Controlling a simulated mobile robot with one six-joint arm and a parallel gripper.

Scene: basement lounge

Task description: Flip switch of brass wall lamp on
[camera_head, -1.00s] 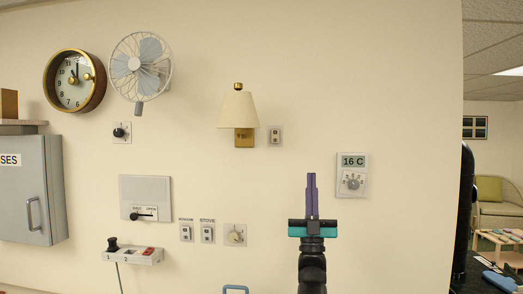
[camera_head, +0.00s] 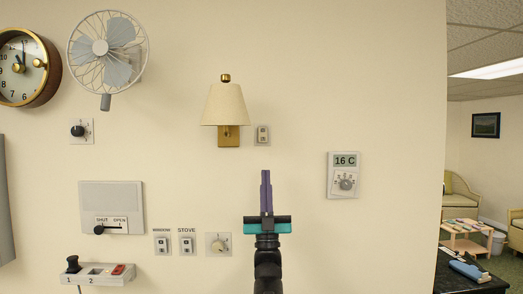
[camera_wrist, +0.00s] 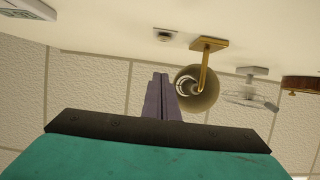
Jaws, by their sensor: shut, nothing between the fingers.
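The brass wall lamp has a cream shade (camera_head: 225,106) and a brass back plate (camera_head: 228,140) on the wall, left of centre in the head view. A small grey switch plate (camera_head: 262,134) is on the wall just right of it; its lever position is too small to tell. My gripper (camera_head: 266,173) is shut and empty, its purple fingers pointing up below this plate in the picture. In the wrist view the lamp's brass arm (camera_wrist: 204,72) and the switch plate (camera_wrist: 164,36) appear beyond the shut fingers (camera_wrist: 161,78). I see no contact with either.
A thermostat (camera_head: 344,176) is to the right, a wall fan (camera_head: 105,50) and clock (camera_head: 22,68) to the left. Lower left are a shut/open slider panel (camera_head: 110,200), STOVE switch (camera_head: 187,244), dial (camera_head: 218,245) and socket box (camera_head: 97,275).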

